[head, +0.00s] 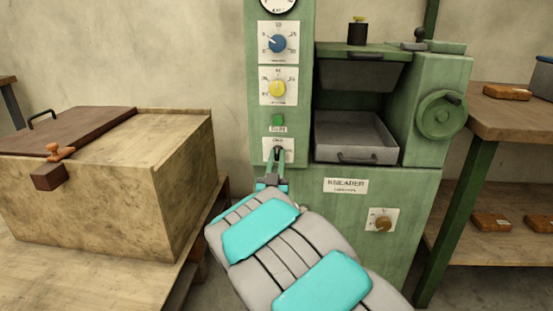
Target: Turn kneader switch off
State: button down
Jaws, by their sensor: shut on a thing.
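The kneader (346,172) is a green machine in the middle of the head view, with a name label on its front. A small switch plate (288,147) sits on its left column, below a green button. My gripper (275,160) is at this plate, shut on the small switch lever. The fingers cover most of the lever, so I cannot tell its position. My grey and turquoise arm reaches up from the bottom right to the plate.
A blue dial (278,43) and a yellow dial (278,87) sit above the plate. A brown knob (381,223) is lower right. A wooden chest (185,180) stands left. A green handwheel (440,115) and a wooden shelf unit (515,122) are right.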

dwell(0.3)
jog(key=c, duration=0.8)
grip_release()
jog(key=v, duration=0.7)
jog(key=shift+s+f, duration=0.25)
jog(key=shift+s, duration=0.1)
